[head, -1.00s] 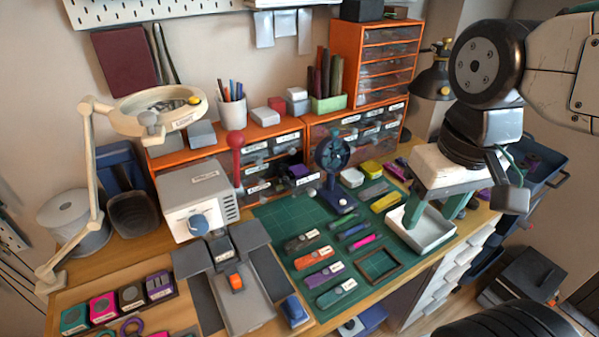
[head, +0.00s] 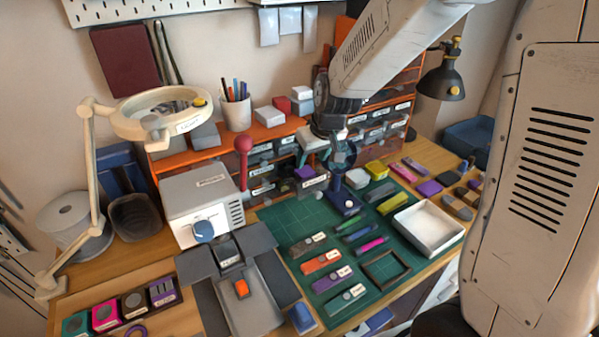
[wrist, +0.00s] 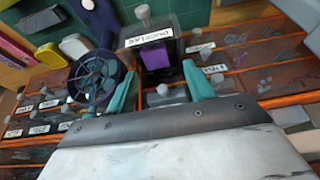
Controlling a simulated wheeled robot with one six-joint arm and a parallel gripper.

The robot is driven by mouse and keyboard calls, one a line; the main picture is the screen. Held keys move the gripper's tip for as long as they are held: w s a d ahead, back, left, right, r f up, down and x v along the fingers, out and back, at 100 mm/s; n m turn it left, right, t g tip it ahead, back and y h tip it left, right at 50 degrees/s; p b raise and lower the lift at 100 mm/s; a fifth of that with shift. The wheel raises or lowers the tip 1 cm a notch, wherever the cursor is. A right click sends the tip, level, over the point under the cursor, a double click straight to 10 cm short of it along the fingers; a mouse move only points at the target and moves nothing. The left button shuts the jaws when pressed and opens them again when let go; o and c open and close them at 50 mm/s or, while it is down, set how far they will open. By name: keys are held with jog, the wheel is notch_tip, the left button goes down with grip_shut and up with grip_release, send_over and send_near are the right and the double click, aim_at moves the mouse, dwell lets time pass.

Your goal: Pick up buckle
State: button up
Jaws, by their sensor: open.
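A small purple piece (wrist: 163,65), which I take to be the buckle, sits in a pulled-out dark drawer (wrist: 171,22) with a white label. In the head view the purple piece (head: 304,173) shows at the front of the drawer unit. My gripper (wrist: 160,88) is open, with its two teal fingers apart on either side of the drawer's line in the wrist view. Nothing is between the fingertips. In the head view my gripper (head: 323,153) is above and close to the drawer. The piece's exact shape is hard to make out.
A dark blue fan-like device (wrist: 97,78) stands close beside one finger; its base (head: 343,201) is on the green mat (head: 285,225). A red-knobbed lever (head: 243,146) stands to the left. A white tray (head: 428,228) lies at the mat's right.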

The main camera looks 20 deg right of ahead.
aim_at(308, 174)
jog(key=shift+w+d+f, duration=0.15)
jog(key=shift+w+f, duration=0.1)
jog(key=shift+w, duration=0.05)
jog(key=x, duration=0.7)
jog(key=shift+d+f, duration=0.15)
jog(key=shift+d, duration=0.25)
jog(key=c, duration=0.7)
